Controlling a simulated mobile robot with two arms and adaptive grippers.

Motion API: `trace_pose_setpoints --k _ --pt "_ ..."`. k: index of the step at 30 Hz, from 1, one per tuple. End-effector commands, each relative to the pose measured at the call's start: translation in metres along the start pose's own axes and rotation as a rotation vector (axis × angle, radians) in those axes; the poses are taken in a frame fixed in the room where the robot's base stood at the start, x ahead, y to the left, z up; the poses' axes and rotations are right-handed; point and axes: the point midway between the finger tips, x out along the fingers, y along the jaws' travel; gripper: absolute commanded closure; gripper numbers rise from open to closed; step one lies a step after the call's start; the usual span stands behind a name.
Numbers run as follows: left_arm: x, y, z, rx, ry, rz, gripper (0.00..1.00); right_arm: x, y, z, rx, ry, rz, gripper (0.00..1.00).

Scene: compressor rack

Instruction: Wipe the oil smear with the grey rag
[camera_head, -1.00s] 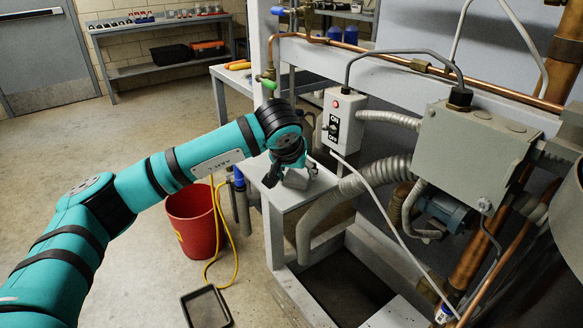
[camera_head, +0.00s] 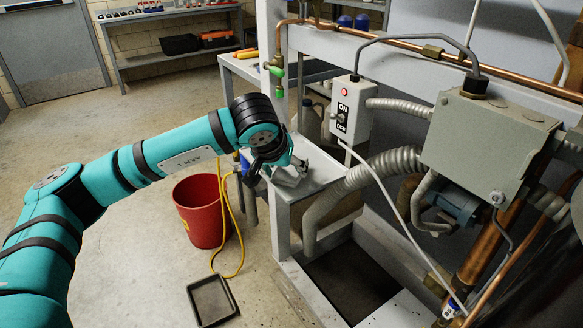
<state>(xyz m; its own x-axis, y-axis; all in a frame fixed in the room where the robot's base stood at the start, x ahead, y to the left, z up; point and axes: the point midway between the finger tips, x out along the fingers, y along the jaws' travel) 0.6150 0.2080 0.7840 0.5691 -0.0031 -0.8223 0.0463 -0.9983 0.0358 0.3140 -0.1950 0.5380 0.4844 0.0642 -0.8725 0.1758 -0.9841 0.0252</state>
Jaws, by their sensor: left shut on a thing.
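My left gripper (camera_head: 281,166) reaches in from the left, over a small pale shelf (camera_head: 322,178) on the rack frame. It is shut on the grey rag (camera_head: 289,179), which shows as a small grey piece under the fingers, at or just above the shelf top. I cannot tell whether the rag touches the shelf. No oil smear can be made out; the gripper and rag cover part of the shelf. My right gripper is not in view.
A control box with a red light (camera_head: 346,108) and ribbed conduit (camera_head: 378,170) stand close right of the shelf. A copper pipe (camera_head: 390,46) runs above. A red bucket (camera_head: 201,212) and black tray (camera_head: 212,299) are on the floor. Open floor lies left.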

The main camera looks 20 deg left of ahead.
Motion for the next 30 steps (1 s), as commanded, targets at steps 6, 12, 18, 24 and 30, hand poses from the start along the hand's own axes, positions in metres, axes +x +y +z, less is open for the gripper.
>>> trace_pose_setpoints --k 6,12,18,24,30 --pt "0.001 -0.013 0.012 -0.005 -0.035 -0.027 0.88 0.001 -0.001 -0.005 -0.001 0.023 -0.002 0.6" --pt "0.007 -0.006 0.005 -0.007 -0.034 -0.03 0.88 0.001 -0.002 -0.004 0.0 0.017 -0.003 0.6" --pt "0.016 0.005 -0.005 -0.006 -0.033 -0.028 0.88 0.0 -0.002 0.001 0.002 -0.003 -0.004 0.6" --pt "0.019 0.013 -0.01 -0.004 -0.031 -0.022 0.88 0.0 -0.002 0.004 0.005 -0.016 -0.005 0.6" --pt "0.024 0.024 -0.018 -0.002 -0.03 -0.017 0.89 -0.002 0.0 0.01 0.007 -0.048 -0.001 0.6"
